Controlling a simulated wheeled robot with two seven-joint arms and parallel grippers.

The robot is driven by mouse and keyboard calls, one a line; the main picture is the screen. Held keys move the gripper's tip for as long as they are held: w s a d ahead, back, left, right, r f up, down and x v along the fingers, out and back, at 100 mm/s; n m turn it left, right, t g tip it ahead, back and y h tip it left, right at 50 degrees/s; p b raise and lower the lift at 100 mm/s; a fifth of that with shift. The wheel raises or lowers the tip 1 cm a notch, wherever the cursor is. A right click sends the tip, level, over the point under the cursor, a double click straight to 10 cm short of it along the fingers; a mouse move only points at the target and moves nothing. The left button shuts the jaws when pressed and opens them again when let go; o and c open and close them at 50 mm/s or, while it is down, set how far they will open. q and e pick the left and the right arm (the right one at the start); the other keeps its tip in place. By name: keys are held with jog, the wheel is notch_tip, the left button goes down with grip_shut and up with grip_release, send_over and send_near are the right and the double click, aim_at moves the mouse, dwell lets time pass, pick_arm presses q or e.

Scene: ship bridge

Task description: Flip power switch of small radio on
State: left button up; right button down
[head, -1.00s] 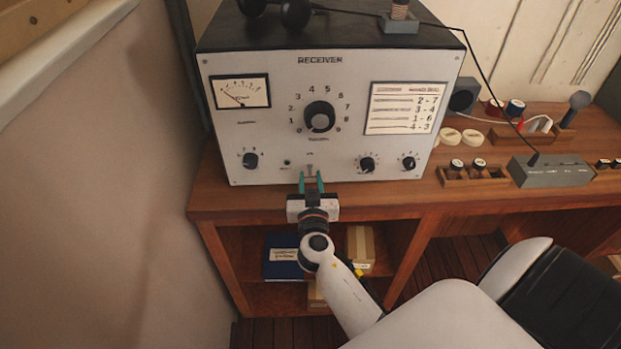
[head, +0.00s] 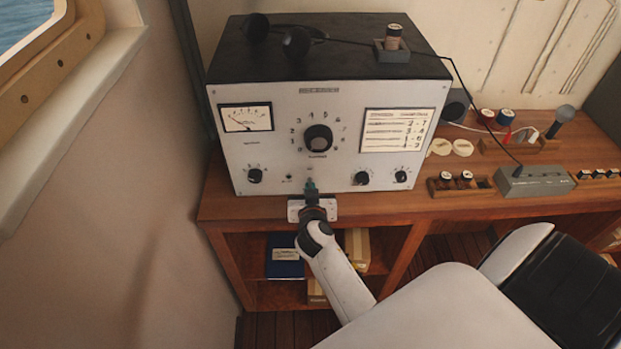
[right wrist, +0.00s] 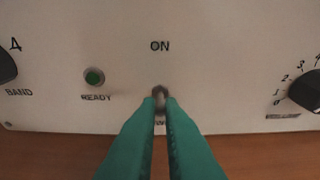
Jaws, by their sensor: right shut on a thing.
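The small radio is a light grey panel box marked RECEIVER (head: 235,150) with a dark top, standing on the wooden desk at the left. Its power switch (right wrist: 160,92) is a small metal lever low on the front panel, below the word ON. My right gripper (head: 310,186) is at the panel's lower edge. In the right wrist view its green fingers (right wrist: 160,104) are shut on the lever, hiding its lower part and most of the label beneath. I cannot tell the lever's exact tilt. A green READY light (right wrist: 95,77) is left of the switch. My left gripper is out of view.
Knobs (head: 362,178) flank the switch, with a large dial (head: 318,138) above. Headphones (head: 297,42) lie on the radio. The wall (head: 130,170) is close at left.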

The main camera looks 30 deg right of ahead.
jog(key=shift+w+r+g+y+p, duration=0.15)
jog(key=shift+r+g+y+p, duration=0.25)
jog(key=shift+r+g+y, duration=0.25)
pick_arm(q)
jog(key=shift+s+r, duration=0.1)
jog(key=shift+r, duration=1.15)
pick_arm(e)
jog(key=shift+w+d+r+g+y, duration=0.1)
jog(key=shift+r+g+y, duration=0.1)
jog(key=shift+g+y, duration=0.5)
jog(key=shift+w+d+r+g+y, duration=0.15)
jog(key=shift+g+y, duration=0.1)
jog(key=shift+g, duration=0.7)
jog(key=c, duration=1.6)
grip_release()
jog(key=shift+o, duration=0.2)
